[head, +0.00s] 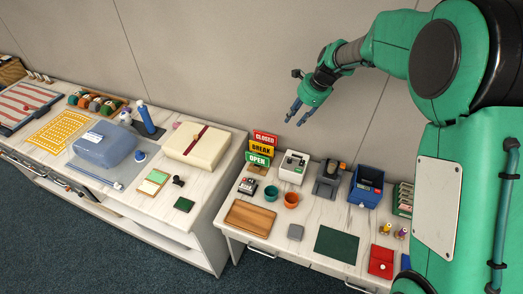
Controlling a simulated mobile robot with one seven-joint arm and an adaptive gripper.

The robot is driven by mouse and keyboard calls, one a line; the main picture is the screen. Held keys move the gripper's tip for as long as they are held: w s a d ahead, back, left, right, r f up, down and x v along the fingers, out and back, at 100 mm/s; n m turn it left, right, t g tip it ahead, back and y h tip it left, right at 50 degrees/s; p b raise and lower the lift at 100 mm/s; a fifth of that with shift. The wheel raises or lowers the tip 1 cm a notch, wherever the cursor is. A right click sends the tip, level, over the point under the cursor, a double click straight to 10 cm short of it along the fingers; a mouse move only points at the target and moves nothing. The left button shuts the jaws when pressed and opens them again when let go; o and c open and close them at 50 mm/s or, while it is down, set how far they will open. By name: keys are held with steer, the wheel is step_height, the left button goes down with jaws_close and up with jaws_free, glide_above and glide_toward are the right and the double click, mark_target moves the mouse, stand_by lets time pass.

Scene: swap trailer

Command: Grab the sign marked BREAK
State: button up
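The BREAK sign (261,148) is a yellow plate with dark lettering. It sits in a small stack at the back left of the right-hand counter, with the red CLOSED sign (265,138) above it and the green OPEN sign (258,158) below it. My gripper (299,116) hangs in the air in front of the wall, above and to the right of the signs. Its blue fingers point down and are apart, with nothing seen between them. It touches none of the signs.
A white box-like device (293,167) stands just right of the signs. An orange cup (291,200), a teal cup (271,193) and a wooden tray (250,217) are in front. A cream box (196,147) sits on the higher left counter. A blue bin (366,187) stands further right.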

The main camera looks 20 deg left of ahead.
mark_target(261, 144)
steer(key=w+a+f+m+g, duration=0.1)
steer(key=w+a+f+m, duration=0.1)
steer(key=a+f, duration=0.8)
step_height(261, 144, down, 2)
steer(key=shift+w+f+m+y, duration=0.1)
steer(key=shift+w+m+y, duration=0.2)
steer(key=shift+m, duration=0.3)
steer(key=shift+s, duration=0.1)
steer(key=shift+x, duration=4.2)
steer(key=shift+f, duration=0.15)
steer(key=shift+b+x, duration=0.65)
steer(key=shift+x, duration=1.65)
steer(key=shift+w+f, duration=0.15)
steer(key=shift+w, duration=0.05)
steer(key=shift+f, duration=0.25)
jaws_close()
